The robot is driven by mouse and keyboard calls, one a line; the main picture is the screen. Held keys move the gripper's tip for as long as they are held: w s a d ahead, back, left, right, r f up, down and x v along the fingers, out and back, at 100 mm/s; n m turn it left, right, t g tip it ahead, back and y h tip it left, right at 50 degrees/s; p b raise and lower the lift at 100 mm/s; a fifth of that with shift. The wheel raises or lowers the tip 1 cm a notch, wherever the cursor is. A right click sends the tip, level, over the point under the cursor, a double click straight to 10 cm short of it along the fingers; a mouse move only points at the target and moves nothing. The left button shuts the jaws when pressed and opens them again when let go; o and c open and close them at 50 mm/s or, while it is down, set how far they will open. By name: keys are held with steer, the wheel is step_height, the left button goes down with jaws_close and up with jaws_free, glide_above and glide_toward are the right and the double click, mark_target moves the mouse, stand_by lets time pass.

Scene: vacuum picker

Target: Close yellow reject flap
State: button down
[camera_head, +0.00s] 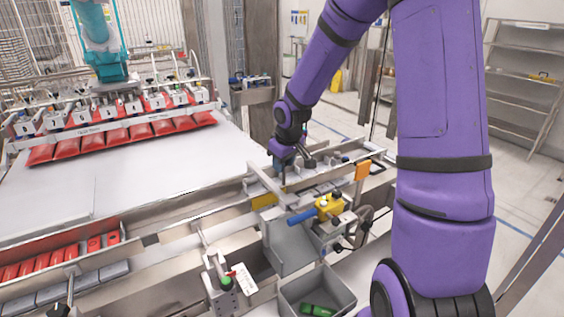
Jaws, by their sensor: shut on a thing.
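My gripper (284,184) reaches down from the purple arm to the metal rail beside the white conveyor. It is shut, its fingertips at a narrow yellow strip (264,201), which looks like the reject flap. The exact grip is small and partly hidden by the rail and my wrist. To its right, a yellow block (328,207) with a blue cylinder (302,215) is mounted above the grey chute (289,247).
A grey bin (345,294) holding a green packet (318,310) stands below the chute. An orange plate (362,170) is at the rail's right end. Red packs (115,135) lie under a picker head at the left. A green-button post (222,290) stands in front.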

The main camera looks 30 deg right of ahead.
steer(key=shift+s, duration=0.15)
steer(key=c, duration=0.8)
jaws_free()
steer(key=v, duration=1)
steer(key=shift+r, duration=0.4)
steer(key=shift+s, duration=0.15)
